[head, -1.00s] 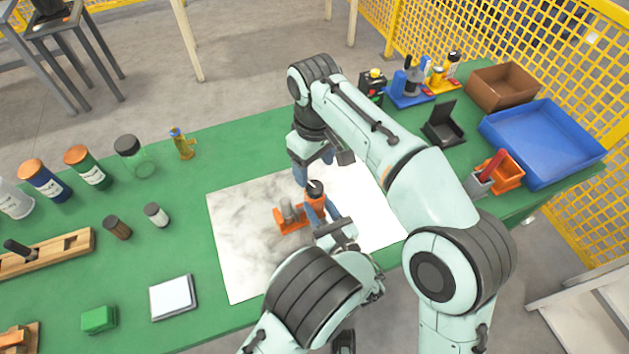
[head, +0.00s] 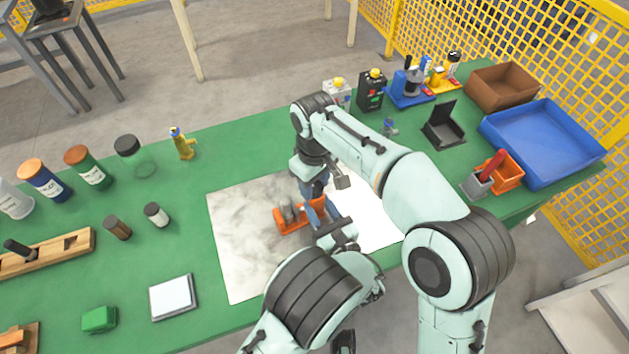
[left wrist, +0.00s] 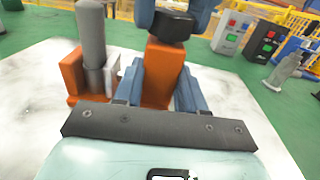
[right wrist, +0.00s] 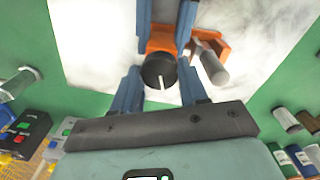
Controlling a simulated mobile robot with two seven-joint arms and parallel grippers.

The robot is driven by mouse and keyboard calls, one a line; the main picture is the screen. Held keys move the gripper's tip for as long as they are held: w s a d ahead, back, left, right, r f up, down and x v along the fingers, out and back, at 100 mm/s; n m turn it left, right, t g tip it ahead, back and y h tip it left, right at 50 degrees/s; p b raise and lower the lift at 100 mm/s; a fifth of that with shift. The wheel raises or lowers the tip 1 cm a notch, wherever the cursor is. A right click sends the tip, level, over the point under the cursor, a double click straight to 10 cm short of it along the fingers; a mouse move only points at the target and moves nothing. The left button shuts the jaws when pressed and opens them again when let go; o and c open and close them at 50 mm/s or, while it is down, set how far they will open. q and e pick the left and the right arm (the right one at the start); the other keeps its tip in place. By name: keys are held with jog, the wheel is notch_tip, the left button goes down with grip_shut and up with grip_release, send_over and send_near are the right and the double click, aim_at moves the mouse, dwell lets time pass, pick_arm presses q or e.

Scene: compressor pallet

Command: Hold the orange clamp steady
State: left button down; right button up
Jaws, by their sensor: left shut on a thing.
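The orange clamp (head: 290,221) stands on the marbled white plate (head: 240,240). In the left wrist view, my left gripper (left wrist: 160,85) is shut on the clamp's upright orange block (left wrist: 162,72). A grey cylinder (left wrist: 93,40) stands in the clamp beside that block. In the right wrist view, the clamp's black round knob (right wrist: 159,70) sits between the blue fingers of my right gripper (right wrist: 158,75). These fingers look open, one on each side of the knob. In the head view, my right gripper hides the knob.
Bottles and jars (head: 90,168) stand at the left of the green table. A wooden block (head: 50,250), a white pad (head: 172,297) and a green block (head: 99,319) lie nearer. A blue tray (head: 540,140), brown bin (head: 503,87) and control boxes (head: 371,92) stand right and behind.

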aim_at(315, 186)
jog(key=shift+m, duration=1.7)
jog(key=o, duration=1.1)
jog(key=shift+c, duration=0.2)
jog(key=shift+r, duration=0.1)
notch_tip(315, 186, up, 12)
pick_arm(q)
jog(key=c, duration=0.6)
grip_release()
jog(key=shift+o, duration=0.2)
